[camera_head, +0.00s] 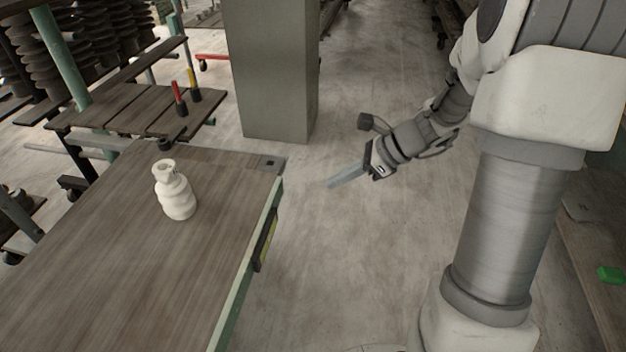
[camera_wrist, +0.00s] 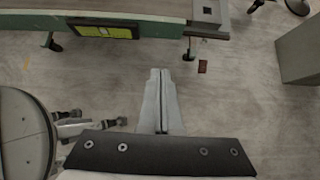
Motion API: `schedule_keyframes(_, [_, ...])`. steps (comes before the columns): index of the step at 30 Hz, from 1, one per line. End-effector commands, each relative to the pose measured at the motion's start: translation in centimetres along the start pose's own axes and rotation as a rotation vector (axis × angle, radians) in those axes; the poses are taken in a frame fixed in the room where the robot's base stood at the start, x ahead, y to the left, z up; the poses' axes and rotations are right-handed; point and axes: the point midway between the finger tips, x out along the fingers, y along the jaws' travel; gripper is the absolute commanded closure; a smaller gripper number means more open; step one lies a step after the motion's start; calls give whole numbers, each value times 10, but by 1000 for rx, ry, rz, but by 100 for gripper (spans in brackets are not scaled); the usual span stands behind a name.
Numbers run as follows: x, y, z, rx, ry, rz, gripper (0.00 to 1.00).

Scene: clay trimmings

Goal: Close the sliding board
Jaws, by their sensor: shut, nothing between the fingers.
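A wooden workbench (camera_head: 90,275) with a green side edge fills the left of the head view. A board-like strip (camera_head: 222,158) with a dark metal plate lies at its far end; I cannot tell for certain that it is the sliding board, or how far it stands out. In the wrist view the bench edge (camera_wrist: 165,31) runs across the top, with the metal plate (camera_wrist: 207,12) at its right end. My gripper (camera_head: 330,184) is shut and empty, right of the bench and apart from it. Its fingertips (camera_wrist: 160,72) point toward the bench edge.
A white bottle (camera_head: 175,190) stands on the bench. A black-framed yellow-green panel (camera_head: 266,240) sits on its side, also in the wrist view (camera_wrist: 104,30). A grey pillar (camera_head: 272,70) stands beyond. Open floor lies between bench and arm. Slatted shelving is at the upper left.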

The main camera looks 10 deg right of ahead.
Motion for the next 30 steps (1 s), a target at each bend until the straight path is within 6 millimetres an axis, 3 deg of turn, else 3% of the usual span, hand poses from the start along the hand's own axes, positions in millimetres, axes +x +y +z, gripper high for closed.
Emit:
schedule_keyframes(15, [101,2,1,-5,0,6,100])
schedule_keyframes(21, [117,2,22,-6,1,4,100])
schedule_keyframes(30, [123,2,29,-4,1,2,100])
